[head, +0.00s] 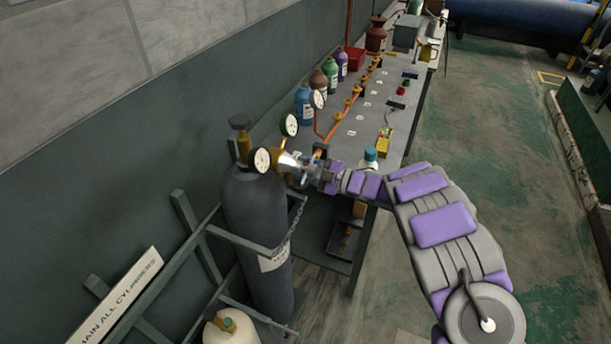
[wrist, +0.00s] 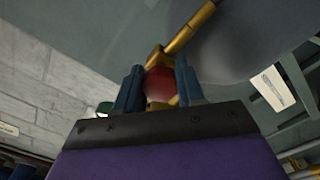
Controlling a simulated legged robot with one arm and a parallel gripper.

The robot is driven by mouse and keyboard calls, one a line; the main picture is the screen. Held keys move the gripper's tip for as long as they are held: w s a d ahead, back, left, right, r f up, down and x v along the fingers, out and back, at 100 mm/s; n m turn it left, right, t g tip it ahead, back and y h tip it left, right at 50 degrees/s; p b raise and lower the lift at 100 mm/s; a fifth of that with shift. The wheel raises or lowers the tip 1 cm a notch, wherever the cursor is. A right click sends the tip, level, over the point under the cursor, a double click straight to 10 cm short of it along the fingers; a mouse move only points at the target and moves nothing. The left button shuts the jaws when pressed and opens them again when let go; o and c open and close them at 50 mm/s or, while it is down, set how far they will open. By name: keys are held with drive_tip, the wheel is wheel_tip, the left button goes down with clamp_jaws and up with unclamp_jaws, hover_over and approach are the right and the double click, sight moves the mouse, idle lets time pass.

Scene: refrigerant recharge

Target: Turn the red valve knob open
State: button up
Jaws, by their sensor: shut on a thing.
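The red valve knob (wrist: 159,84) shows in the wrist view between the two blue-grey fingers of my gripper (wrist: 158,92). The fingers are shut on it, one on each side. A brass fitting and pipe (wrist: 190,30) run up and right behind the knob. In the head view my gripper (head: 296,165) reaches left to the regulator beside the dark gas cylinder (head: 255,205). The knob is too small and covered to make out clearly there. A round white gauge (head: 260,160) sits just left of the gripper.
A second gauge (head: 289,125) stands just behind the gripper. A grey workbench (head: 345,150) with bottles and a copper manifold (head: 350,103) runs to the back. A metal rack (head: 190,225) and a white cylinder (head: 228,330) are at the lower left. The floor at right is clear.

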drive_tip(key=n+b, duration=0.1)
drive_tip(key=n, duration=0.2)
drive_tip(key=shift+d+f+n, duration=0.1)
drive_tip(key=shift+f+n, duration=0.05)
drive_tip(key=shift+n, duration=0.15)
drive_tip(key=n, duration=0.4)
drive_tip(key=shift+n+b, duration=0.3)
drive_tip(key=n, duration=0.4)
drive_tip(key=shift+n, duration=2)
drive_tip(key=o, duration=0.6)
drive_tip(key=shift+c, duration=0.2)
drive_tip(key=o, duration=0.3)
drive_tip(key=shift+w, duration=0.15)
drive_tip(key=shift+o, duration=0.8)
